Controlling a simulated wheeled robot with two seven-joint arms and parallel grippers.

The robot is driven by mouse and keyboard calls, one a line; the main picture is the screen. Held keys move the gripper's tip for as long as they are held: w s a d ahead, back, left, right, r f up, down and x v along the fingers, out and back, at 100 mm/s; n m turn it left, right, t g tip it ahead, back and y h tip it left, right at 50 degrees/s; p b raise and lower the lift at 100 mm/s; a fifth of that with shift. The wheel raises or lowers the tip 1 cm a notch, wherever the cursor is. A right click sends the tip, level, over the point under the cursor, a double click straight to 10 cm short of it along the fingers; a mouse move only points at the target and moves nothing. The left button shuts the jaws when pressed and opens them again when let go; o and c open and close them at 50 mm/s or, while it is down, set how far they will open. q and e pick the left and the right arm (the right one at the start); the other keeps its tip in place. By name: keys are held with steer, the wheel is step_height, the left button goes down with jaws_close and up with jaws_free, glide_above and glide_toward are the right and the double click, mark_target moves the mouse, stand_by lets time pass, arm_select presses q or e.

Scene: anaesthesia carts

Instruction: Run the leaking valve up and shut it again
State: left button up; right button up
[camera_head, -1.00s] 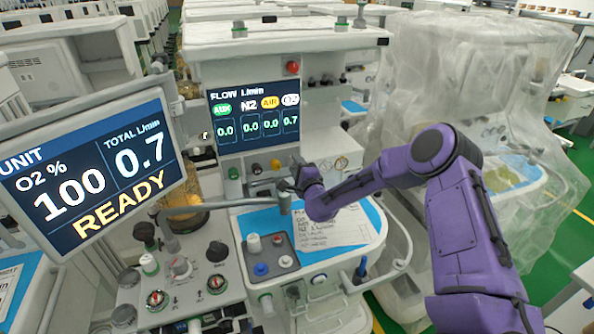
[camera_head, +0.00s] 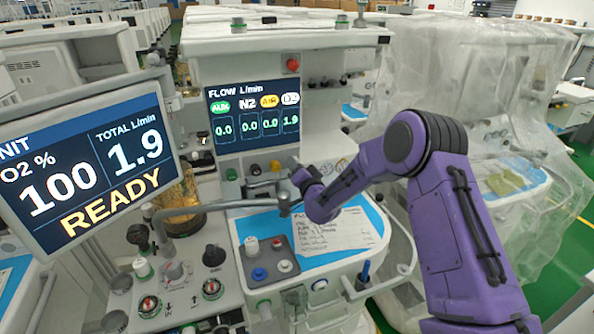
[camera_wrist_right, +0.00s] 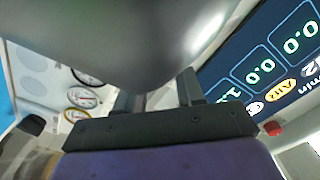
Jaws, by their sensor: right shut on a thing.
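The flow screen (camera_head: 254,113) reads 0.0 in the green, N2 and AIR columns and 1.9 under O2. Below it is a row of flow knobs: a green one (camera_head: 231,174), a dark one (camera_head: 255,169) and a yellowish one (camera_head: 276,166). My right gripper (camera_head: 288,187) is at the right end of this row, below the O2 column, and is shut on a knob there that it hides. In the right wrist view, the fingers (camera_wrist_right: 158,97) run behind a large blurred grey shape, so the gripped knob is hidden. My left gripper is out of view.
The tilted monitor (camera_head: 85,165) at left reads O2 100, total 1.9, READY. A grey pipe arm (camera_head: 235,204) crosses just below my gripper. A paper sheet (camera_head: 333,232) lies on the blue worktop (camera_head: 262,222). A plastic-draped cart (camera_head: 480,90) stands at right.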

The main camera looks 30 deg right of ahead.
steer(key=shift+n+b, duration=0.3)
steer(key=shift+n, duration=0.7)
steer(key=o, duration=1)
steer(key=shift+o, duration=0.2)
steer(key=b+v, duration=0.3)
steer(key=v, duration=0.7)
steer(key=shift+s, duration=0.15)
steer(key=shift+a, duration=0.15)
